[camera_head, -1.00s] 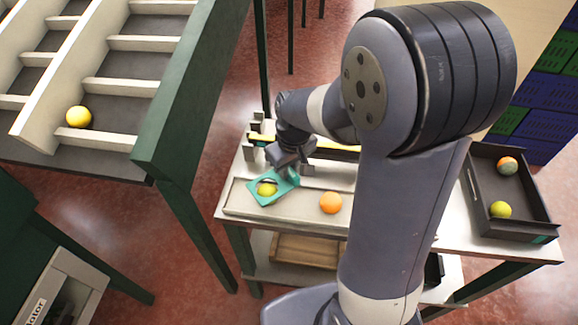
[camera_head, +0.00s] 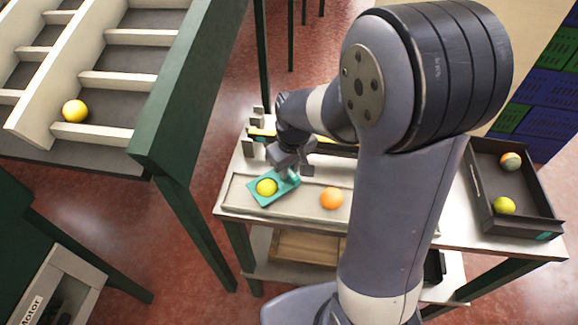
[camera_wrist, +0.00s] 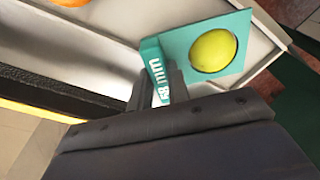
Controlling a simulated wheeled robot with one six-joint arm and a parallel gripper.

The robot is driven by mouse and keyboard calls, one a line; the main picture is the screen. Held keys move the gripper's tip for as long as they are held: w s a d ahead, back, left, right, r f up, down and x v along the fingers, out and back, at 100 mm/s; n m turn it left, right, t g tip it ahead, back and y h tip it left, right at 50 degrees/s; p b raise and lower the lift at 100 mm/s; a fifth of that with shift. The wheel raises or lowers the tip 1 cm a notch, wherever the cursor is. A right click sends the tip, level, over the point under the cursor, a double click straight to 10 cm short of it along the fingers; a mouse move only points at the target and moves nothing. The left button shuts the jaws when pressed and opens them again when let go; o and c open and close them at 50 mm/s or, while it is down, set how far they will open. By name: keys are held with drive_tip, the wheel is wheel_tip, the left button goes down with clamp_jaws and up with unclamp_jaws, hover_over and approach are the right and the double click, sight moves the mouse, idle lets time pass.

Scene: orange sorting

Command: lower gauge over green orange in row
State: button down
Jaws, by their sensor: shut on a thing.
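The teal gauge (camera_head: 283,189) is a flat plate with a round hole and a raised handle marked in mm. It also shows in the wrist view (camera_wrist: 181,48). My gripper (camera_head: 295,172) is shut on the handle. The green orange (camera_head: 266,187), yellow-green, sits in the row at the left end of the pale tray (camera_head: 238,203). In the wrist view the green orange (camera_wrist: 213,50) shows inside the hole, with the plate around it. I cannot tell whether the plate touches the tray. An orange-coloured fruit (camera_head: 332,198) lies to the right in the same row.
A dark box (camera_head: 480,205) at the right of the table holds two fruits. A yellow bar (camera_head: 262,133) and grey blocks stand behind the tray. A sorting rack (camera_head: 125,78) with a yellow fruit stands at left.

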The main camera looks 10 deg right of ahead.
drive_tip(key=shift+f+b, duration=0.75)
drive_tip(key=shift+f, duration=0.25)
drive_tip(key=shift+r, duration=0.2)
idle(0.6)
drive_tip(key=shift+r+p, duration=3.2)
drive_tip(key=shift+r, duration=0.75)
drive_tip(key=shift+f, duration=0.1)
